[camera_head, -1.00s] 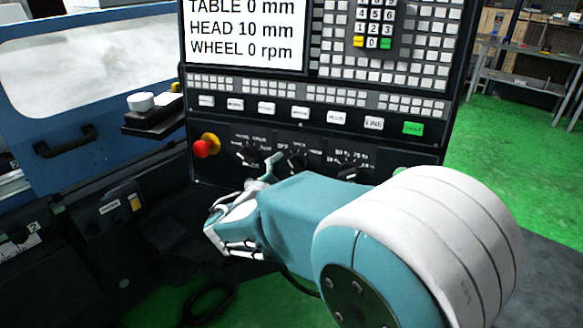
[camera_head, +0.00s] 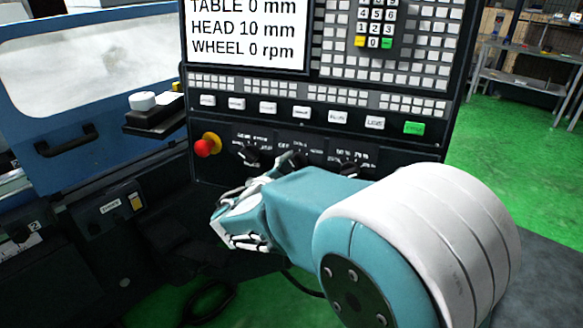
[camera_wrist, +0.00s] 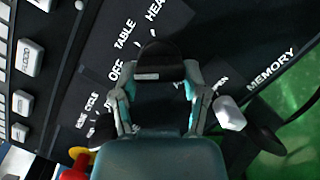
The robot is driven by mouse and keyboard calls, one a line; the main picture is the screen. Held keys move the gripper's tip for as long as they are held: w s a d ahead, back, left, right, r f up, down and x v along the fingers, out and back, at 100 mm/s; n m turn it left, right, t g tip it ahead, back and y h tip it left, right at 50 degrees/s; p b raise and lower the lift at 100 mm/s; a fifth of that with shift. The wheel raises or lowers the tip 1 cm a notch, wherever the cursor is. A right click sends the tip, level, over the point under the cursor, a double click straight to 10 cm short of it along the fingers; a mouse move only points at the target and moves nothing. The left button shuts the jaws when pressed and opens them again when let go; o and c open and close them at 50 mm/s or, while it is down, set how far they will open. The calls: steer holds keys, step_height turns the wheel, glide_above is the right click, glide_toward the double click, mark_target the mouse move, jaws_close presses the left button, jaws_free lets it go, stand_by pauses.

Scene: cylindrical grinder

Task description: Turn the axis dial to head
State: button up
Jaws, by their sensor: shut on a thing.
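The axis dial is a black knob (camera_wrist: 158,62) on the dark control panel. The labels OFF, TABLE and HEAD are printed beside it in the wrist view. A pale mark shows on its near edge; which label it points to I cannot tell. My gripper (camera_wrist: 160,78) is shut on this knob, one finger on each side. In the head view my gripper (camera_head: 276,172) reaches the middle dial (camera_head: 292,159) of the panel's lower row and partly hides it. The screen (camera_head: 247,35) reads TABLE 0 mm, HEAD 10 mm, WHEEL 0 rpm.
Another dial (camera_head: 249,155) sits to the left, with the red and yellow stop button (camera_head: 206,146) beyond it. A third dial (camera_head: 348,168) is to the right. A button row (camera_head: 301,111) runs above. A white-tipped lever (camera_wrist: 229,113) stands close to my gripper.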

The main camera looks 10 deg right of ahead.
steer(key=m+g, duration=0.1)
steer(key=m, duration=0.3)
steer(key=shift+r+m, duration=0.1)
steer(key=shift+m, duration=0.2)
steer(key=m+g, duration=0.1)
steer(key=m, duration=0.2)
steer(key=shift+m+y, duration=0.3)
steer(key=shift+y, duration=0.1)
steer(key=m+g+y, duration=0.1)
steer(key=m, duration=0.3)
steer(key=shift+d, duration=0.1)
steer(key=shift+d+m+y, duration=0.1)
steer(key=shift+m+y, duration=0.4)
steer(key=shift+m, duration=1)
steer(key=o, duration=1.1)
steer(key=shift+o, duration=0.2)
steer(key=shift+r, duration=0.15)
